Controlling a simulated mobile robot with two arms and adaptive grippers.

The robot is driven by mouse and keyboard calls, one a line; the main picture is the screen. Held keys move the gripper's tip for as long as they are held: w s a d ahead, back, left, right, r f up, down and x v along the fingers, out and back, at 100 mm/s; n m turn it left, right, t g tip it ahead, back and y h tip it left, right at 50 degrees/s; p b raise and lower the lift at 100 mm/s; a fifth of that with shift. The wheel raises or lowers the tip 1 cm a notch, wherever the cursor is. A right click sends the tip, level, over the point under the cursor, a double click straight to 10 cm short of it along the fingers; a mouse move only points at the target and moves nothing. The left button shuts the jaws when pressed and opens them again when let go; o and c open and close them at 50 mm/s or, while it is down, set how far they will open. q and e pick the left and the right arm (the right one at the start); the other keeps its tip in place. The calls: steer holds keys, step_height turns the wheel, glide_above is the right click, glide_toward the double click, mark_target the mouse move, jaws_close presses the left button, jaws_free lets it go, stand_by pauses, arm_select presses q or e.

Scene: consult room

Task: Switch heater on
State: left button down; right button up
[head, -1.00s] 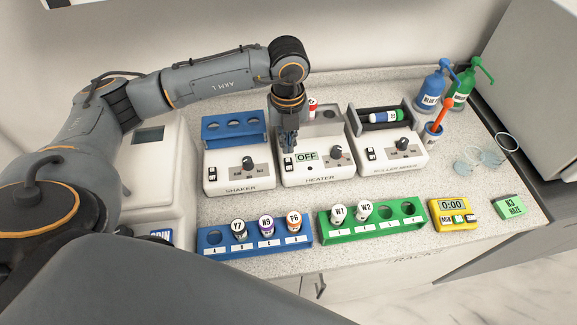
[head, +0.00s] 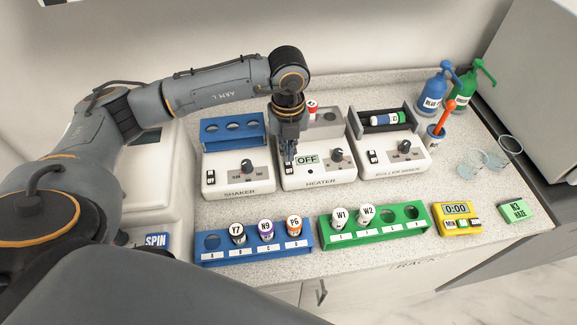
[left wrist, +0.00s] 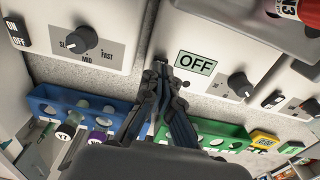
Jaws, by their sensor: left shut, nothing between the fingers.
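The heater (head: 318,178) is a white box in the middle of the row, with a display (head: 307,160) that reads OFF and a dark knob (head: 336,155). A red-capped tube (head: 312,107) stands in its top. My left gripper (head: 290,157) is shut and empty, pointing down at the heater's front panel just left of the display, over the place of its switch. In the left wrist view the shut fingertips (left wrist: 162,68) are at the panel left of the display (left wrist: 196,65). They hide the switch, and I cannot tell if they touch it. My right gripper is not in view.
The shaker (head: 238,170) is left of the heater and the roller mixer (head: 390,150) right. A blue rack (head: 212,256) and a green rack (head: 412,227) with tubes stand in front. A yellow timer (head: 457,219) and pump bottles (head: 433,90) are farther right.

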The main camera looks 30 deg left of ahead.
mark_target(288, 163)
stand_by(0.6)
arm_select(q)
steer(key=shift+f+b, duration=0.55)
steer(key=shift+f, duration=0.1)
steer(key=shift+f+b, duration=0.5)
steer(key=shift+f, duration=0.05)
stand_by(0.4)
steer(key=shift+r, duration=0.2)
steer(key=shift+r+p, duration=2.15)
steer(key=shift+r, duration=1.25)
